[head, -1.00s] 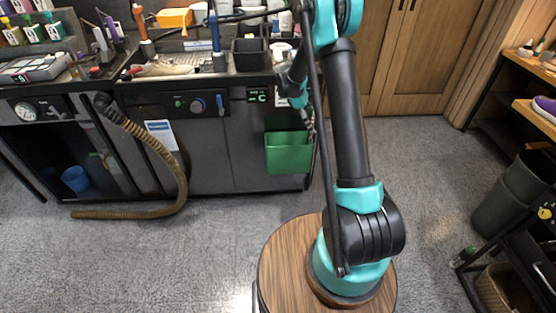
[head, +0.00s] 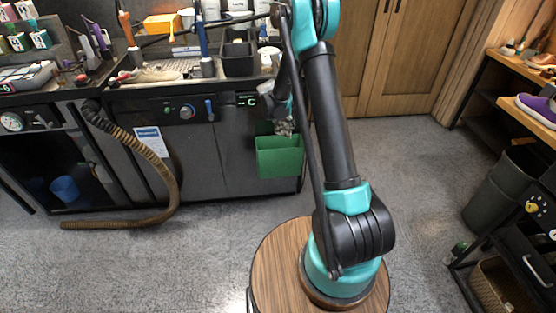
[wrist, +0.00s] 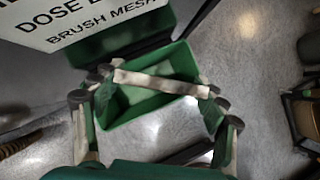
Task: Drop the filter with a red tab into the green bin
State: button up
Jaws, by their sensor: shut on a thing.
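The green bin (head: 279,160) hangs on the front right of the dark workbench. It shows open from above in the wrist view (wrist: 175,62). My gripper (head: 284,128) is at the bin's top edge in the head view. In the wrist view my gripper (wrist: 160,85) has a finger at each end of a pale beige strip, likely the filter (wrist: 162,83), and is shut on it. The strip lies across the bin's opening in that view. Its height over the bin is hard to tell. No red tab shows.
A white sign (wrist: 80,20) with black lettering covers the wrist view's upper left. The workbench (head: 190,150) carries tools and a black box (head: 239,57). A hose (head: 150,160) hangs at left. A shelf and dark bins (head: 495,195) stand at right.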

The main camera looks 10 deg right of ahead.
aim_at(283, 127)
jog(key=shift+f, duration=1.8)
jog(key=o, duration=1.2)
jog(key=shift+c, duration=0.2)
jog(key=v, duration=1.2)
